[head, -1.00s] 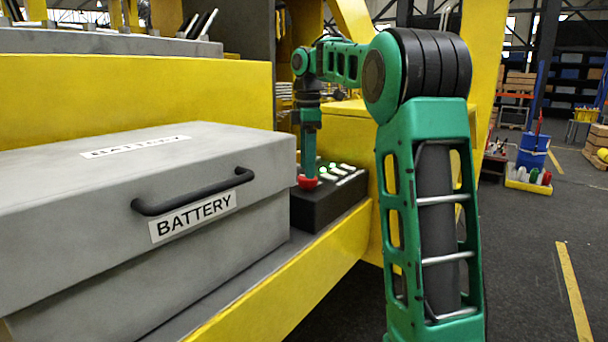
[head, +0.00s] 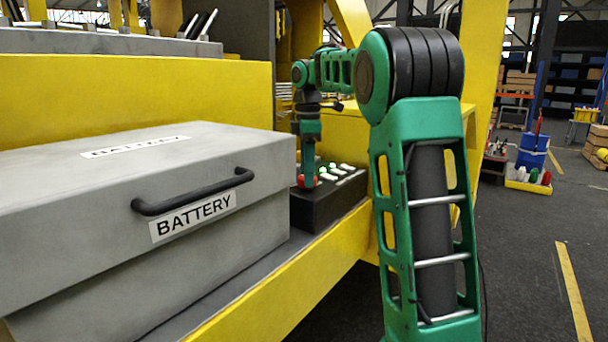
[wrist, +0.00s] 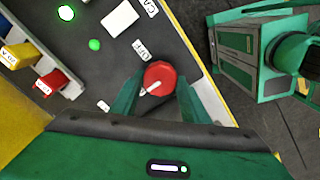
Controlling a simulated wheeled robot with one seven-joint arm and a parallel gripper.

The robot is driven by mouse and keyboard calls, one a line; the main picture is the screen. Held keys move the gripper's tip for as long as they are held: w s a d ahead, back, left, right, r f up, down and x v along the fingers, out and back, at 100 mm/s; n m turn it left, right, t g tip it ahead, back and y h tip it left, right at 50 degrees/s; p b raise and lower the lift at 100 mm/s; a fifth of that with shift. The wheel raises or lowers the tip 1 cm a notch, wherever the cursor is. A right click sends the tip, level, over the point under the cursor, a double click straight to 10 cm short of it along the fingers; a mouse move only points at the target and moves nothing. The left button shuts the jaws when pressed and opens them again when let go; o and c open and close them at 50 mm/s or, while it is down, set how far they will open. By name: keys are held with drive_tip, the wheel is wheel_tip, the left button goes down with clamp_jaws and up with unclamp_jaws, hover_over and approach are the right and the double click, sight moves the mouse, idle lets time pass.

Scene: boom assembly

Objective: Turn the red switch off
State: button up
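The red switch (wrist: 160,77) is a round red knob with a white pointer mark, on a dark control box; in the wrist view the pointer slants to the lower left. A white "OFF" label (wrist: 141,49) lies just above and left of the knob. My gripper (wrist: 159,88) is open, with one green finger on each side of the knob; small gaps seem to show, and firm contact cannot be told. In the head view my gripper (head: 308,174) points down at the red switch (head: 301,182), which its fingers partly hide.
The dark control box (head: 325,205) carries lit green lights (wrist: 94,44) and white labels. A grey battery box (head: 90,230) with a black handle stands close to its left. A yellow frame edge (head: 290,290) runs in front. Open floor lies at right.

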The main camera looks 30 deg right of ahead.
drive_tip(key=shift+m, duration=0.4)
drive_tip(key=m, duration=0.3)
drive_tip(key=shift+w+d+m, duration=0.1)
drive_tip(key=shift+m, duration=0.2)
drive_tip(key=m, duration=0.4)
drive_tip(key=shift+r+m, duration=0.1)
drive_tip(key=shift+m, duration=0.2)
drive_tip(key=m, duration=0.4)
drive_tip(key=shift+m, duration=2.5)
drive_tip(key=o, duration=1.1)
drive_tip(key=shift+c, duration=0.2)
